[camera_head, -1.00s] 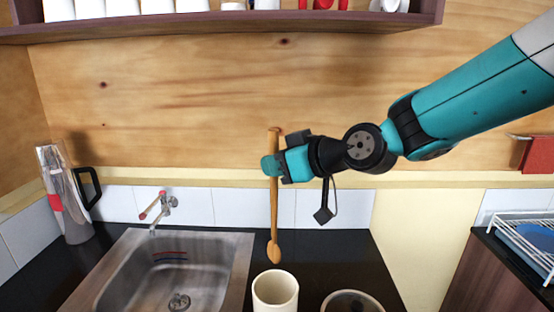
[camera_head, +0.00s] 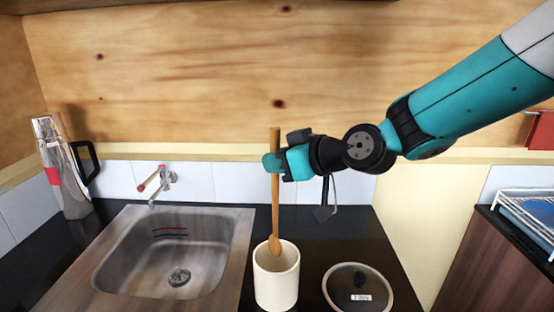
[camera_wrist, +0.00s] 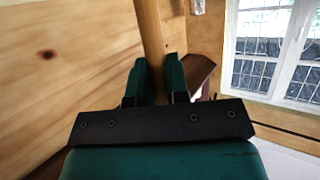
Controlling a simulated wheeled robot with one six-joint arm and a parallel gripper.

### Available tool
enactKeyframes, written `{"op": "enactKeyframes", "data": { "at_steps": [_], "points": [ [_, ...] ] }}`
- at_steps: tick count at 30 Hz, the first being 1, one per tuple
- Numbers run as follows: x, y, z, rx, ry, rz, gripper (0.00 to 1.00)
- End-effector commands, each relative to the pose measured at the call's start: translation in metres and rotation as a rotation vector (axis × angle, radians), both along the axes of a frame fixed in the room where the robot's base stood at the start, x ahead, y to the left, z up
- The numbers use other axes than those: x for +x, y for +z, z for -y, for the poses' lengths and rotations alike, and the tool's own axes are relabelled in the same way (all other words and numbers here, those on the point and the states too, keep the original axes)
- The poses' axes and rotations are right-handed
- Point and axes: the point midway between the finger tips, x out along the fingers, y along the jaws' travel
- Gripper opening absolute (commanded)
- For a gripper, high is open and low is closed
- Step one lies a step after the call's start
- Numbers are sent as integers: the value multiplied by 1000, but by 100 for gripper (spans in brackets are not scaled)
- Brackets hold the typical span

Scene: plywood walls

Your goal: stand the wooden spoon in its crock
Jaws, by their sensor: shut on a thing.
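The wooden spoon (camera_head: 275,213) hangs upright in the head view, its bowl end down. My gripper (camera_head: 272,163) is shut on its handle, a little below the top. The spoon's handle (camera_wrist: 152,45) also runs between the two teal fingers of my gripper (camera_wrist: 157,80) in the wrist view. The cream crock (camera_head: 276,285) stands on the dark counter below the gripper. The spoon's bowl shows in front of the crock's far rim, at its mouth. I cannot tell how deep the tip reaches, and the crock's floor is hidden.
A round lid (camera_head: 374,295) lies on the counter right of the crock. A steel sink (camera_head: 140,270) with a tap (camera_head: 160,185) is to the left. A flask with a black handle (camera_head: 66,175) stands at the far left. A dish rack (camera_head: 530,215) is at the right.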

Motion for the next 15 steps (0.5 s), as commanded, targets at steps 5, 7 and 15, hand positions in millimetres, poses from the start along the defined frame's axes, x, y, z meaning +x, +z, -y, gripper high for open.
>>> {"op": "enactKeyframes", "data": {
  "at_steps": [5, 7, 15],
  "points": [
    [0, -19, 0, 1, 0, 1, 0],
    [0, -24, 0, 1, 0, 1, 0],
    [0, -45, 0, 1, 0, 1, 0]
  ]
}}
